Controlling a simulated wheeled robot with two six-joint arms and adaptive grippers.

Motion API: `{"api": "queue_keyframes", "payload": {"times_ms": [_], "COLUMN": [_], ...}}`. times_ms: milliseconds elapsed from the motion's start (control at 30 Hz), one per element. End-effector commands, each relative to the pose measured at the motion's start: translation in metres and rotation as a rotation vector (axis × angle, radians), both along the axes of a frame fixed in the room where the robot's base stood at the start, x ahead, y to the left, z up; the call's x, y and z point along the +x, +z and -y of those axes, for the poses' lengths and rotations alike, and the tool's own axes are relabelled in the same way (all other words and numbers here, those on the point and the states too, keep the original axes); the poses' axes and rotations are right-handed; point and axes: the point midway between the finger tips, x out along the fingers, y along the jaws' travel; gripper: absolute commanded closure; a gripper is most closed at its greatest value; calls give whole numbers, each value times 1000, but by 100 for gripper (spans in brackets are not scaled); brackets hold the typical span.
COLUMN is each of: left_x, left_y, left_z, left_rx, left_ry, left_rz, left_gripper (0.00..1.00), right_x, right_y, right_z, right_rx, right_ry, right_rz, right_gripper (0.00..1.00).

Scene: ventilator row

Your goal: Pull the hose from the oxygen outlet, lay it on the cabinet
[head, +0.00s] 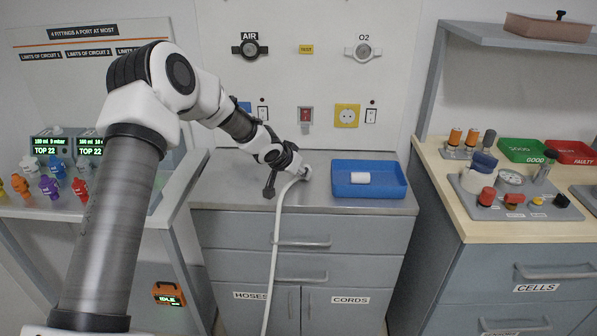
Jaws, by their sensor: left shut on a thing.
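The oxygen outlet (363,52), marked O2, is on the wall panel at the upper middle, and no hose is in it. My left gripper (300,172) is shut on the end of a white hose (277,225), low over the grey cabinet top (235,185). I cannot tell whether the hose end touches the top. The hose runs from the gripper over the front edge and down past the drawers. The gripper hides part of the hose end. My right gripper is not in view.
A blue tray (395,187) with a white cylinder (360,178) stands right of the gripper. An AIR outlet (250,50) and sockets (347,116) are on the wall. The cabinet top left of the hose is bare.

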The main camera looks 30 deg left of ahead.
Motion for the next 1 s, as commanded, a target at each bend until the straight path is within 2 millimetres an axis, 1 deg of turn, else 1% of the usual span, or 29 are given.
{"api": "queue_keyframes", "payload": {"times_ms": [33, 300, 333, 367, 400, 767, 867, 1000], "left_x": [0, 0, 0, 0, 0, 0, 0, 1], "left_y": [-3, -2, -2, -3, -3, -1, 3, 15], "left_z": [0, 0, 0, 0, 0, 0, -1, -1], "left_rx": [0, -1, -1, -1, -1, 1, 2, 2], "left_ry": [0, 1, 1, 1, 1, 1, 3, 6], "left_rz": [1, 1, 1, 1, 1, 1, 2, 3], "left_gripper": [100, 100, 57, 47, 39, 39, 39, 39], "right_x": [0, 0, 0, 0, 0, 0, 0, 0], "right_y": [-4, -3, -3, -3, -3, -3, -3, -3], "right_z": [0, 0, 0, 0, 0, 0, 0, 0], "right_rx": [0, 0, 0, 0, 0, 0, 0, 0], "right_ry": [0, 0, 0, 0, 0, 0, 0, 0], "right_rz": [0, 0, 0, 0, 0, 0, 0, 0], "right_gripper": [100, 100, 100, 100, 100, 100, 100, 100]}}
